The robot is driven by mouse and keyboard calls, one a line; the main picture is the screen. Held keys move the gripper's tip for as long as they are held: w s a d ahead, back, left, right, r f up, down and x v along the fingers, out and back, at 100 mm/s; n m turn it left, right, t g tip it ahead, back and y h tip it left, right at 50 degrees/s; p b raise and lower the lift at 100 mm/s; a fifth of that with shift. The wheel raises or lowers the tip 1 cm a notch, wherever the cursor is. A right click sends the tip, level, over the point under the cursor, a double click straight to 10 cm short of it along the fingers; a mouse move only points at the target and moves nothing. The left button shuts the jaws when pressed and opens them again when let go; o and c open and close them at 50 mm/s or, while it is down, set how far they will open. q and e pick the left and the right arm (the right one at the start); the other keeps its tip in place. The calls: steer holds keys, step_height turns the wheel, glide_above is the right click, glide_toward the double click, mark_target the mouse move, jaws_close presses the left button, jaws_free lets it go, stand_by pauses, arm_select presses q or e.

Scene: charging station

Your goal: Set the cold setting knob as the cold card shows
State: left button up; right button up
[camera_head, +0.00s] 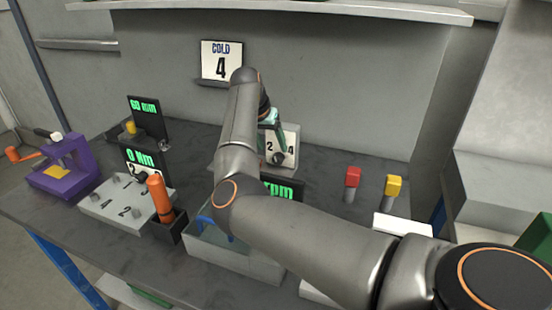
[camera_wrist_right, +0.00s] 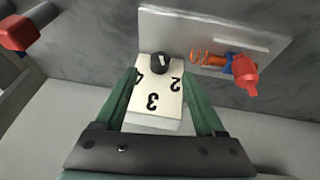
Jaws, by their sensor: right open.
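The cold card (camera_head: 221,60) hangs on the back wall and reads "COLD" with a large 4. The cold setting knob (camera_wrist_right: 160,62) is a round black knob with a white mark, on a white numbered dial plate (camera_wrist_right: 158,103). The numbers 4, 3 and 2 show around it, upside down in the right wrist view. I cannot tell surely which number the mark points to. My right gripper (camera_wrist_right: 162,78) is open, its green fingers either side of the plate, the knob ahead between the tips. In the head view, the right gripper (camera_head: 273,133) partly covers the plate. My left gripper is out of view.
A red-tipped part with an orange spring (camera_wrist_right: 208,58) sits beside the knob. Red (camera_head: 352,178) and yellow (camera_head: 393,186) handles stand to the right. An orange-handled tool (camera_head: 159,196), a numbered panel (camera_head: 100,205) and a purple device (camera_head: 65,170) stand on the left.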

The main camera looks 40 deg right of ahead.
mark_target(276, 157)
steer(key=x, duration=0.6)
steer(key=shift+d+f, duration=0.2)
steer(key=shift+f, duration=0.1)
jaws_close()
